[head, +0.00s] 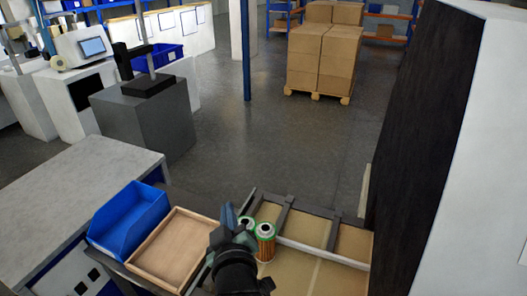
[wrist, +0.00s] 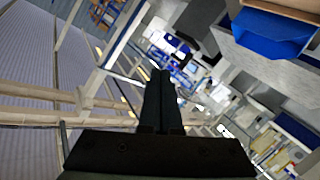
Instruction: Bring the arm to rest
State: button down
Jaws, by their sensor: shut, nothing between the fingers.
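My gripper (head: 229,212) is raised above the work surface in the head view, with its fingers pointing away from me. In the wrist view its two fingers (wrist: 162,75) lie together, with nothing between them. A filter cartridge with a green end cap and an orange-brown body (head: 265,243) stands upright just right of my gripper. A second green-capped cartridge (head: 246,223) stands behind it, partly hidden by my gripper and arm.
A blue bin (head: 128,222) and an empty shallow wooden tray (head: 173,245) lie to the left. A divided cardboard-coloured tray (head: 305,228) lies right of the cartridges. A tall dark panel (head: 430,110) stands at the right. Boxes on a pallet (head: 322,60) stand far back. Open floor lies between.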

jog(key=s+d+r+m+t+b, duration=0.1)
jog(key=r+m+t, duration=0.1)
jog(key=r, duration=0.7)
jog(key=s+d+r+m+t+h+b, duration=0.1)
jog(key=s+d+r+t, duration=0.15)
jog(key=r, duration=0.55)
jog(key=d+r+m+t+b, duration=0.1)
jog(key=r+m+t, duration=0.15)
jog(key=r, duration=0.65)
jog(key=s+d+r+m+t+h, duration=0.1)
jog(key=s+r+t, duration=0.1)
jog(key=s+r, duration=0.4)
jog(key=s+d+r+m+t+h+b, duration=0.1)
jog(key=s+r+m+t, duration=0.1)
jog(key=s+r, duration=0.5)
jog(key=shift+d+r+t, duration=0.4)
jog(key=shift+r+t, duration=0.2)
jog(key=shift+r, duration=0.25)
